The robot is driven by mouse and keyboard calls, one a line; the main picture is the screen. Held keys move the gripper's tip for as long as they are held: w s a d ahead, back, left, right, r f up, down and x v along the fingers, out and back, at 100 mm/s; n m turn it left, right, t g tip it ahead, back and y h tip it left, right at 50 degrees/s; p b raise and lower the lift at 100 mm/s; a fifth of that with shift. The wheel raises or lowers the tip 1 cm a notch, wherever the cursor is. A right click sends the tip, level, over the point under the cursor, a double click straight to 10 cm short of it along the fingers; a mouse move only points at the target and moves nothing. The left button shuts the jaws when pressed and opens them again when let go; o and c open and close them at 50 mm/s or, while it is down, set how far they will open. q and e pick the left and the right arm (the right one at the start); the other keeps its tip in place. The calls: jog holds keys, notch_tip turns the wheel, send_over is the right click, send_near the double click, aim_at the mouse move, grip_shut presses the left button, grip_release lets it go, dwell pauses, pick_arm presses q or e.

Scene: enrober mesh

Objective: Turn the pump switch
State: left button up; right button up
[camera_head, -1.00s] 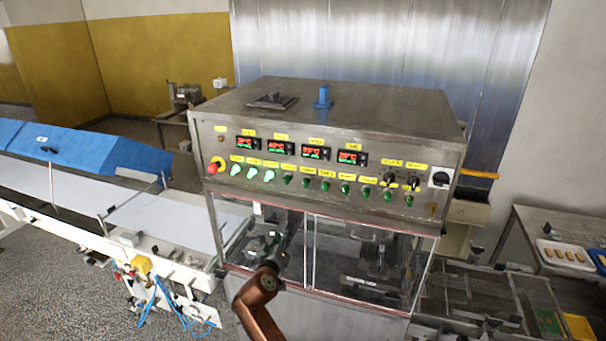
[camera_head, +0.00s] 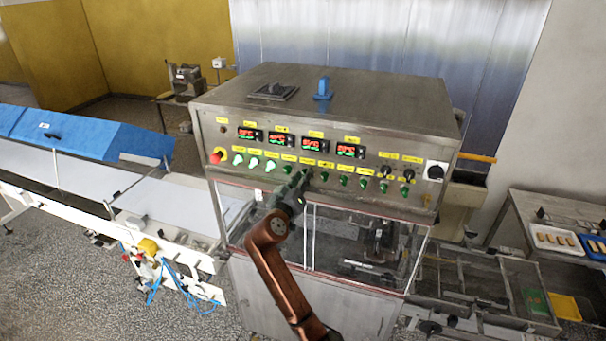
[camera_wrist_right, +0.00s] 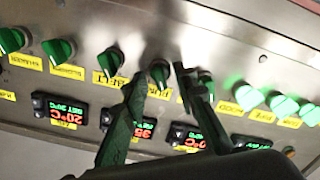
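The control panel (camera_head: 215,185) of the steel machine carries a row of green switches. My right gripper (camera_head: 303,180) is up at this row, its fingers in front of the panel. In the right wrist view, which shows the panel upside down, the gripper (camera_wrist_right: 158,82) is open, with its fingertips on either side of one green switch (camera_wrist_right: 159,70). The yellow label (camera_wrist_right: 160,92) at this switch is partly hidden, so I cannot read whether it says pump. I cannot tell whether the fingers touch the switch. My left gripper is out of view.
Neighbouring switches sit close on both sides, one unlit (camera_wrist_right: 110,60) and one partly behind a finger (camera_wrist_right: 207,84). Three switches (camera_head: 254,162) glow green. A red emergency button (camera_head: 216,157) is at the panel's left. Glass doors (camera_head: 345,240) lie below.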

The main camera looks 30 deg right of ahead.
jog(key=shift+c, duration=0.7)
grip_shut()
jog(key=shift+m+b, duration=6)
jog(key=shift+b, duration=3.2)
